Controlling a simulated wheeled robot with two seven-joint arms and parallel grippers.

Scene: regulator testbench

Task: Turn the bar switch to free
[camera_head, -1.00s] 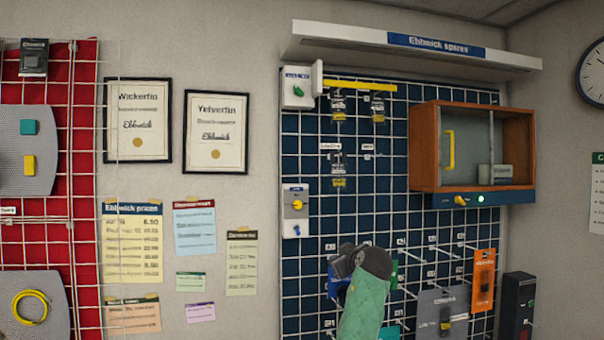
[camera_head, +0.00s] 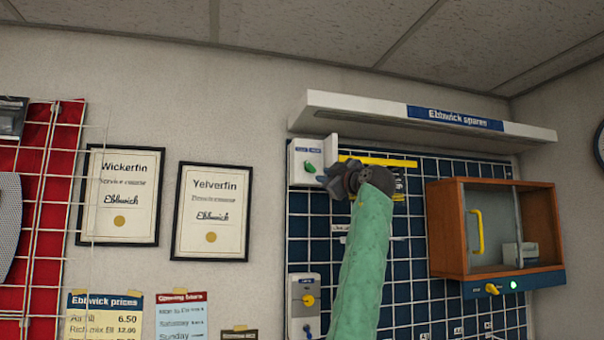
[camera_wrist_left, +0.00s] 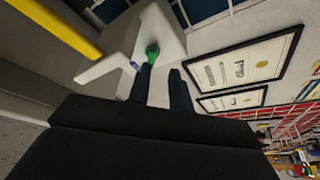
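A white box (camera_head: 303,160) with a green bar knob (camera_head: 309,167) and two small blue labels is fixed at the top left of the blue grid panel. The label words are too small to read. My left gripper (camera_head: 326,178) is just right of and below the knob. In the left wrist view the green knob (camera_wrist_left: 152,52) is beyond the fingertips, close to one of them. The two dark fingers (camera_wrist_left: 162,80) stand apart with nothing between them. I cannot tell whether a finger touches the knob. My right gripper is out of view.
A white plate (camera_head: 331,153) sticks out at the box's right side, and a shelf (camera_head: 370,112) overhangs it. A yellow strip (camera_head: 385,162) runs beside it. Below is a box with a yellow knob (camera_head: 308,300); a wooden cabinet (camera_head: 455,230) is at right.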

